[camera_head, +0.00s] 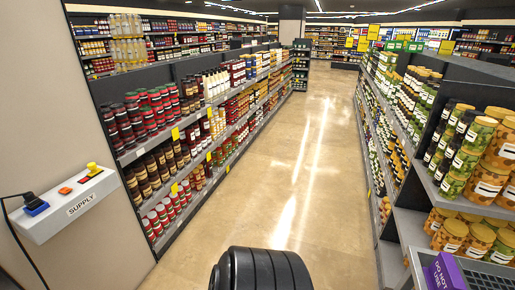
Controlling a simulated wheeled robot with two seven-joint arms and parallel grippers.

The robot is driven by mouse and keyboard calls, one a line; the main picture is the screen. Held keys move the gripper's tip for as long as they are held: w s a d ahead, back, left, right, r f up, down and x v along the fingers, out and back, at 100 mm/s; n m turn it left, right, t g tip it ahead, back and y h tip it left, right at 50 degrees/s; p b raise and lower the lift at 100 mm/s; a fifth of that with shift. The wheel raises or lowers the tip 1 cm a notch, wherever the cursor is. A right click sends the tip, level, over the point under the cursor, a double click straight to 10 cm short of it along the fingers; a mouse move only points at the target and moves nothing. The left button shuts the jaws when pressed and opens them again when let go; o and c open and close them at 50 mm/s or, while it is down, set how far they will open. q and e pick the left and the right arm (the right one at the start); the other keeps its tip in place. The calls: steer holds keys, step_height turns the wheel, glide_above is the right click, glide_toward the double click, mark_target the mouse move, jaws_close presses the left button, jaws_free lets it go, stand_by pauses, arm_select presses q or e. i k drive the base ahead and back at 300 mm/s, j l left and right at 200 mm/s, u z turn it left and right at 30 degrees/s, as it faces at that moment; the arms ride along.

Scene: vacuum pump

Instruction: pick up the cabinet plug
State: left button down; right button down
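A white box marked SUPPLY (70,205) is fixed to the beige wall at the left. A black plug (31,199) with a black cable sits on a blue socket (37,209) at the box's left end. The cable loops out to the left and hangs down below the box. I cannot tell for certain whether this is the cabinet plug. Neither of my grippers is in view.
The box also bears an orange switch (65,190) and a yellow knob (93,169). A purple block marked DO NOT USE (444,273) is at the lower right. Stocked shelves (185,150) flank a clear aisle floor (300,170). A black ribbed shape (260,270) fills the bottom middle.

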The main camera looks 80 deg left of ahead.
mark_target(31, 201)
steer(key=u, duration=4.55)
steer(key=i+l+u, duration=0.2)
steer(key=u, duration=0.2)
steer(key=i+l+u, duration=0.1)
steer(key=l+u, duration=0.3)
